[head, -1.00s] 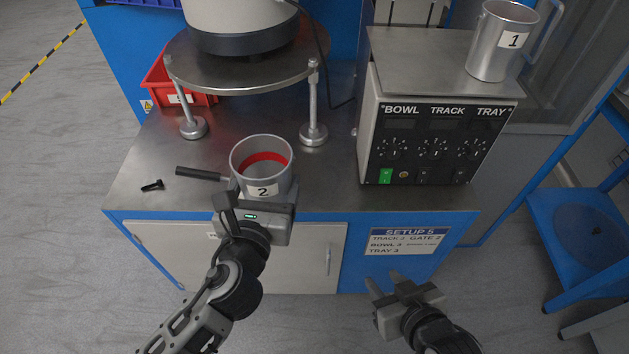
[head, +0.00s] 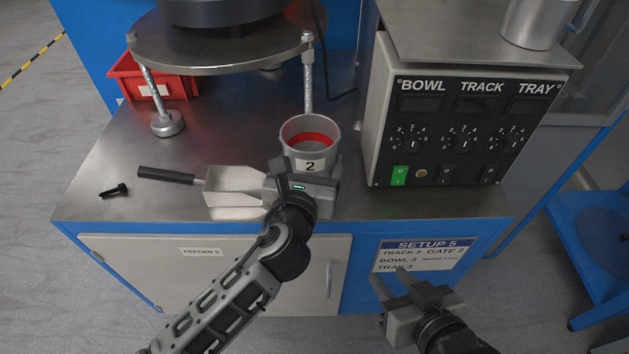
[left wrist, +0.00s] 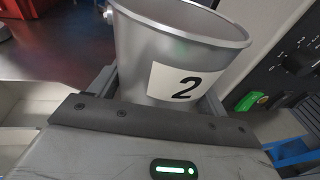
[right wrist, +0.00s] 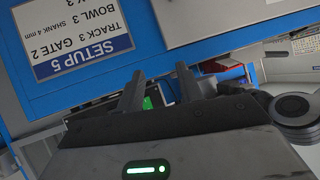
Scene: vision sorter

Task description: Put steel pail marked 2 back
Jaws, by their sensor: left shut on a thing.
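The steel pail marked 2 (head: 309,148) is upright at the front of the steel bench top, left of the control box.
A metal scoop (head: 235,185) with a dark handle lies left of the pail. A black bolt (head: 115,191) lies further left. The control box (head: 455,130) stands to the right, with another steel jug (head: 538,22) on top. A raised round plate (head: 215,50) and red bin (head: 140,80) are behind.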

